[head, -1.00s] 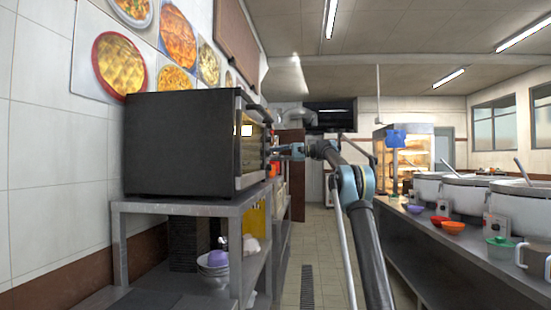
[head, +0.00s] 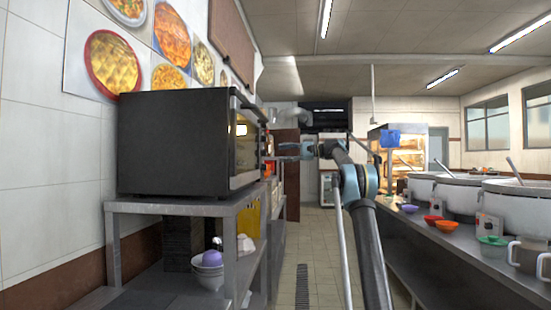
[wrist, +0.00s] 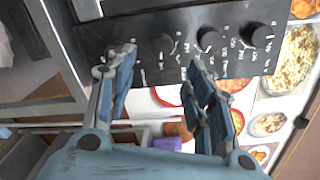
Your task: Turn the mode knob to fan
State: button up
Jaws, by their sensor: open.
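A dark oven (head: 175,145) sits on a metal shelf at the left in the head view. In the wrist view its black control panel (wrist: 185,20) carries a row of several round black knobs with small white markings. One knob (wrist: 208,39) lies just beyond my right finger, another knob (wrist: 258,36) is farther right, and a third (wrist: 160,46) lies between my fingers. One more knob is partly hidden by my left finger. The markings are too small to tell which is the mode knob. My gripper (wrist: 158,62) is open and empty in front of the panel; contact cannot be told.
The metal shelf (head: 180,208) holds bowls (head: 208,262) below the oven. A counter (head: 440,245) with large stockpots (head: 515,210), small bowls and mugs runs along the right. The aisle floor (head: 320,240) between them is clear. Food pictures (head: 115,62) hang above the oven.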

jog(key=shift+d+r, duration=0.1)
jog(key=shift+d, duration=2.3)
